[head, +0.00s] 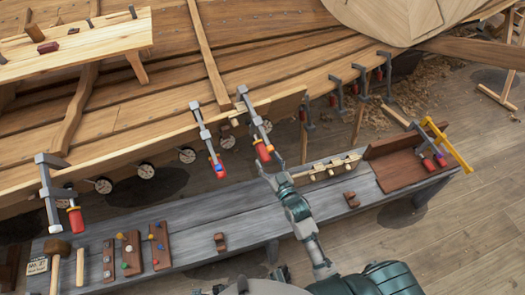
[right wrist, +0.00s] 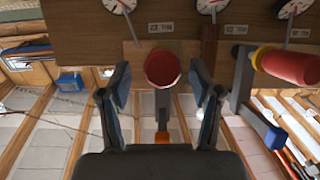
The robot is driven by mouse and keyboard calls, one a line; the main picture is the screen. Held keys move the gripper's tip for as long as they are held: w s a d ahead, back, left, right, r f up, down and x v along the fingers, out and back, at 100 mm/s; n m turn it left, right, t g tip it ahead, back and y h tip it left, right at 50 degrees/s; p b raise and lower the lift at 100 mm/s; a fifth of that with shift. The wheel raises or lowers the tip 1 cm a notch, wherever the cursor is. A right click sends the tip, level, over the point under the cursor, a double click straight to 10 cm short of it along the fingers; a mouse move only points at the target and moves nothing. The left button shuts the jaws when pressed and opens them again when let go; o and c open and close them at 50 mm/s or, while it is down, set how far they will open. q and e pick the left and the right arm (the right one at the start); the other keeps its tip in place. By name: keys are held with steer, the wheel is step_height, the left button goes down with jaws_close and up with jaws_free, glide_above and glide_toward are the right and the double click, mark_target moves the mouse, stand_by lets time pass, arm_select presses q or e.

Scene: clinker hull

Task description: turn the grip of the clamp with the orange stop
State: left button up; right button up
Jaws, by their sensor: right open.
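The clamp with the orange stop (head: 254,122) hangs on the edge of the hull planking, near the middle of the head view. Its red grip (head: 263,151) points down toward my right gripper (head: 270,169), with the orange stop beside it. In the right wrist view the red grip (right wrist: 163,68) shows end-on, beyond and between the two open fingers of my right gripper (right wrist: 163,103). The orange stop (right wrist: 162,138) shows lower, between the fingers. I see no finger touching the grip. My left gripper is not in view.
A clamp with a blue stop (head: 207,140) hangs close to the left; its red grip (right wrist: 292,66) is at right in the wrist view. Round dials (head: 187,155) line the hull below. A grey bench (head: 190,222) holds peg boards, a mallet (head: 56,248) and a brown tray (head: 400,165).

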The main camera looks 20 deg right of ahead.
mark_target(262, 151)
steer(key=w, duration=0.2)
steer(key=w+a, duration=0.1)
steer(key=w, duration=0.2)
steer(key=shift+a, duration=0.1)
steer(key=c, duration=1.2)
